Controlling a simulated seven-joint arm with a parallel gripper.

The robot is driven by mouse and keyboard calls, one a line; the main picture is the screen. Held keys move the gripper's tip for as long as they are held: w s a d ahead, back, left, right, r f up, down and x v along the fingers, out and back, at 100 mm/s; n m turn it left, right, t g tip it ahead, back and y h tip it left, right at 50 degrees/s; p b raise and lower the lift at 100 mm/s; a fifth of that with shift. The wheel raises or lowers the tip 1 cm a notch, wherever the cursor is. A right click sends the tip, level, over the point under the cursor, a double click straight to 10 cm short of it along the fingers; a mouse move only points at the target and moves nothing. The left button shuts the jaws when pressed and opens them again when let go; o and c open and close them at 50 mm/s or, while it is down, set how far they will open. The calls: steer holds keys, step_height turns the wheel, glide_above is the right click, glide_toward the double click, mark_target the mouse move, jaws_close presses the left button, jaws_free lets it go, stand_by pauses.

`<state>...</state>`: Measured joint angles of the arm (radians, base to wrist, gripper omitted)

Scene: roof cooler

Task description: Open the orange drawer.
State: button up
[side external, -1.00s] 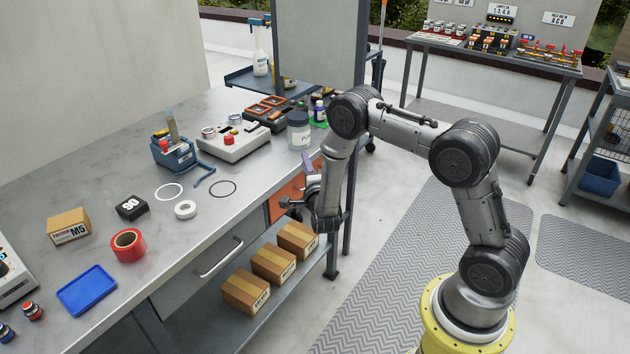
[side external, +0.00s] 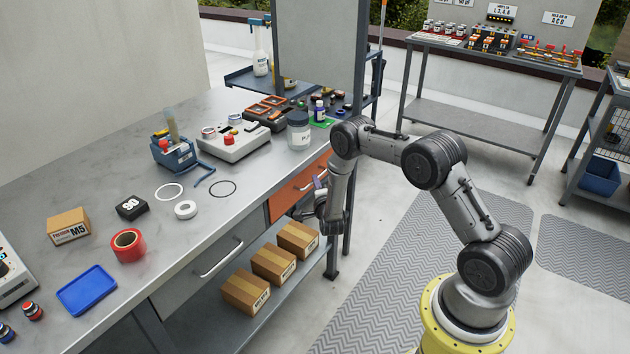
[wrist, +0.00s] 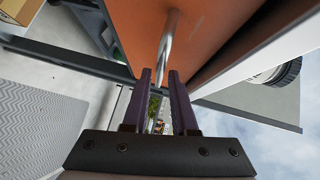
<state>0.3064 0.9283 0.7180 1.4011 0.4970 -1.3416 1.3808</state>
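The orange drawer (side external: 290,192) is in the workbench's front, under the right end of the top, and looks closed. Its orange front (wrist: 215,25) fills the upper middle of the wrist view. A metal bar handle (wrist: 168,38) runs along that front, and its lower end lies between my fingertips in the picture. My gripper (wrist: 160,76) has two purple fingers set apart, with a gap on both sides of the bar; I see no firm contact. In the side view my gripper (side external: 318,187) is right at the drawer front, partly hidden by my wrist.
A grey drawer (side external: 215,262) with its own handle is left of the orange one. Cardboard boxes (side external: 272,266) stand on the lower shelf below. A bench leg (side external: 347,225) is close behind my wrist. The floor mat (side external: 385,270) in front is clear.

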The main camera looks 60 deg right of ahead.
steer(key=shift+x, duration=1.6)
jaws_close()
